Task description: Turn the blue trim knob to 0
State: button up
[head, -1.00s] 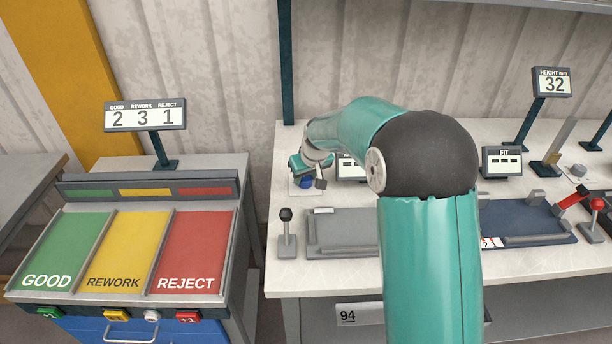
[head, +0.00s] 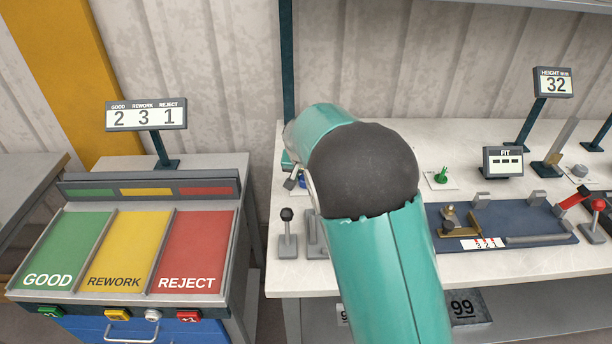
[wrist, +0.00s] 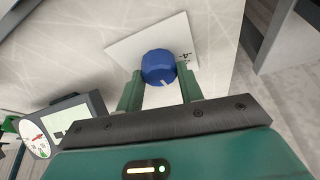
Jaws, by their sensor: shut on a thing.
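The blue trim knob (wrist: 158,66) shows in the wrist view, on a square white plate (wrist: 128,46). A pale line marks the knob's lower edge, and a printed "-4" is partly visible at its right. My gripper (wrist: 160,82) has one green finger on each side of the knob and is shut on it.
In the wrist view a round gauge (wrist: 36,138) and a small display (wrist: 70,120) stand at the lower left. In the head view a black-knobbed lever (head: 287,230) stands close to my arm. A green knob (head: 440,176) and a blue fixture (head: 510,221) are to the right.

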jog(key=shift+m, duration=0.4)
jog(key=o, duration=1)
jog(key=shift+r, duration=0.1)
jog(key=v, duration=1.3)
jog(key=shift+a+r, duration=0.2)
jog(key=shift+r, duration=0.15)
